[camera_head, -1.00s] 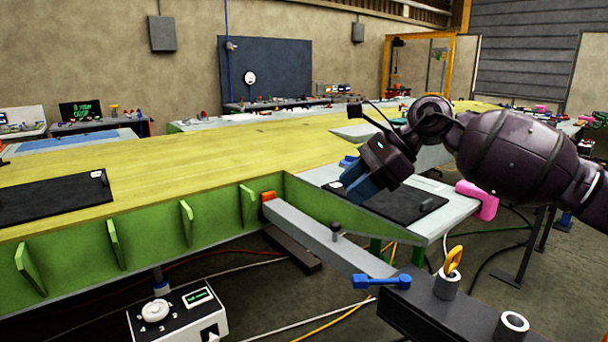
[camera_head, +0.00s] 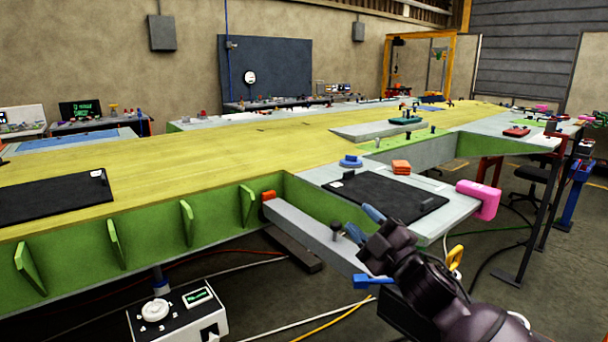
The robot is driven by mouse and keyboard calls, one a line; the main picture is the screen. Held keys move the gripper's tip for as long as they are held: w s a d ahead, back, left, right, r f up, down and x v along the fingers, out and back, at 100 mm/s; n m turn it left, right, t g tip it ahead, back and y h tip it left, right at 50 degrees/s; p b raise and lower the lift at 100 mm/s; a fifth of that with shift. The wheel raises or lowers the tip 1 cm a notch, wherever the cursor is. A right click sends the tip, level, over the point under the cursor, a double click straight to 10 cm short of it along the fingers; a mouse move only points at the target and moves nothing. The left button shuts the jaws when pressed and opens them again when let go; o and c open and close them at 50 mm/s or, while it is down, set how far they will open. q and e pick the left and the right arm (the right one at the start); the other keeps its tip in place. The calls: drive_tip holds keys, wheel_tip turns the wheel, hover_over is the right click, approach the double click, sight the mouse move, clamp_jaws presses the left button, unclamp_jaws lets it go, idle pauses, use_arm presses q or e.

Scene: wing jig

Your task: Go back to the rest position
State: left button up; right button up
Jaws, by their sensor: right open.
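My right gripper (camera_head: 363,223) is at the lower right, with its two blue fingertips apart and nothing between them. It is in front of the near edge of the black mat (camera_head: 385,197) on the grey side table. My right arm comes in from the bottom right and hides part of the dark beam below and the sockets on it. My left gripper is not in the picture.
The grey clamp bar (camera_head: 305,230) with a blue lever (camera_head: 366,281) runs close to the gripper. The wing jig (camera_head: 150,153) fills the left. An orange block (camera_head: 401,167), a blue piece (camera_head: 350,162) and a pink clamp (camera_head: 478,200) are at the side table.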

drive_tip(key=s+d+f+m+g+h, duration=0.1)
drive_tip(key=s+d+f+m+h, duration=0.25)
drive_tip(key=f, duration=0.35)
drive_tip(key=s+d+f+m+h, duration=0.2)
drive_tip(key=d+f+m, duration=0.1)
drive_tip(key=f+m, duration=0.3)
drive_tip(key=s+d+f+m+g+h, duration=0.1)
drive_tip(key=s+d+f+m+h, duration=0.2)
drive_tip(key=f, duration=0.5)
drive_tip(key=s+d+f+m+g+h, duration=0.2)
drive_tip(key=s+d+f, duration=0.1)
drive_tip(key=s+f, duration=0.6)
drive_tip(key=s+d+f+m+g+h, duration=0.2)
drive_tip(key=s+d+f+m, duration=0.1)
drive_tip(key=s+f, duration=0.6)
drive_tip(key=s, duration=0.4)
drive_tip(key=shift+s+d+f, duration=0.15)
drive_tip(key=shift+s+d, duration=0.2)
drive_tip(key=shift+s, duration=0.05)
drive_tip(key=shift+m, duration=0.25)
